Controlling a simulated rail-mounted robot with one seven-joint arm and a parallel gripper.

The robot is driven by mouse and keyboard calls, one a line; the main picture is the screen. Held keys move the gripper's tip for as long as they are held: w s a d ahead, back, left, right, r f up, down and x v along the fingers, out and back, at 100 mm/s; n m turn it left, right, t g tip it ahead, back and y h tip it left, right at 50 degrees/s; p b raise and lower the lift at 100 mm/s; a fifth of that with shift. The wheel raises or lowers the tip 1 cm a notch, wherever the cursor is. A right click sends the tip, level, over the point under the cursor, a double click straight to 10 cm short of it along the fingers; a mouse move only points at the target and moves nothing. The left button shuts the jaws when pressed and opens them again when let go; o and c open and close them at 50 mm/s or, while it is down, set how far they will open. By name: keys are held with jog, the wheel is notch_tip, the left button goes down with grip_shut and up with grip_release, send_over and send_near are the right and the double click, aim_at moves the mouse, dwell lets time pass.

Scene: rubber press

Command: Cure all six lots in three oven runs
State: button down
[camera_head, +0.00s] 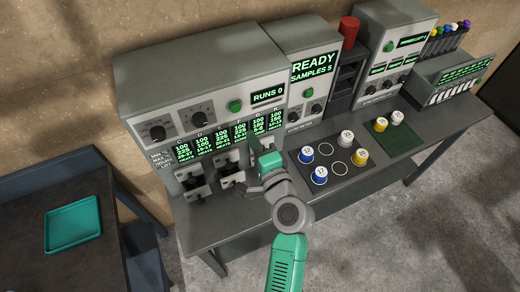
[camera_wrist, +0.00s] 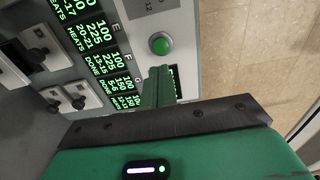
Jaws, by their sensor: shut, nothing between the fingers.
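The grey oven (camera_head: 190,80) stands at the left of the bench, with "RUNS 0" on its display (camera_head: 268,96) and a green button (camera_head: 235,106). Below is a row of lit green number columns (camera_head: 210,142), with lever-like switches (camera_head: 197,192) beneath. My gripper (camera_head: 257,143) is in front of the oven's lower right face. In the wrist view its green fingers (camera_wrist: 158,88) are shut and empty, pointing towards a round green button (camera_wrist: 160,43); contact cannot be told.
A middle unit (camera_head: 314,69) reads "READY SAMPLES 5". A red cylinder (camera_head: 349,32) stands on a dark rack. A pen-rack unit (camera_head: 448,72) is at right. A teal tray (camera_head: 73,223) lies on the left table.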

jog(key=v, duration=0.4)
dwell(0.4)
notch_tip(320, 180, up, 27)
jog(key=s+a+n+t+h+p, duration=0.1)
jog(key=s+a+n+t+p, duration=0.15)
jog(key=n+p, duration=0.5)
jog(key=s+r+n+t+h, duration=0.2)
jog(key=s+r, duration=0.2)
jog(key=r, duration=0.4)
jog(key=s+r+n+t+h+p, duration=0.1)
jog(key=s+r+n+t+h, duration=0.1)
jog(key=s+r, duration=0.3)
jog(key=s+r+n+t+h+p, duration=0.1)
jog(key=s+r, duration=0.3)
jog(key=r, duration=0.8)
jog(key=shift+d+n+t+h, duration=0.35)
jog(key=shift+n+t+h, duration=0.1)
jog(key=shift+n, duration=0.1)
jog(key=shift+s+y, duration=0.1)
jog(key=shift+y, duration=0.15)
